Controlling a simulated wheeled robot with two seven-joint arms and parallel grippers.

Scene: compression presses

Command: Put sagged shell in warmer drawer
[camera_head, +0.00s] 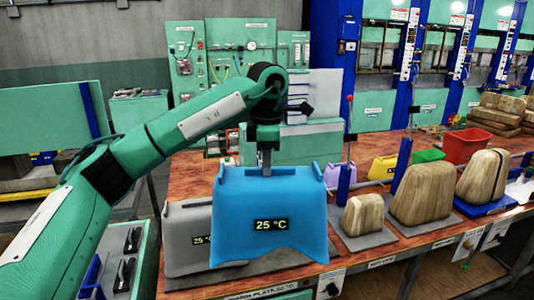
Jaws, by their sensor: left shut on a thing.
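My left gripper (266,162) points down and is shut on the top of a blue shell (268,205), near its middle. The blue shell has a wavy lower edge and a label reading 25 °C. It hangs upright in front of a grey shell (188,235), whose label is partly hidden. The grey shell stands on a grey plate at the left end of the wooden bench (345,266). I cannot tell whether the blue shell touches anything beneath it. I cannot make out a warmer drawer for certain. My right gripper is not in view.
Several wooden forms, one small (364,214) and one larger (423,193), stand on the bench to the right. Thin upright posts rise beside them. A red bin (466,146) and a green tray (428,155) sit farther back. Blue-framed presses line the background.

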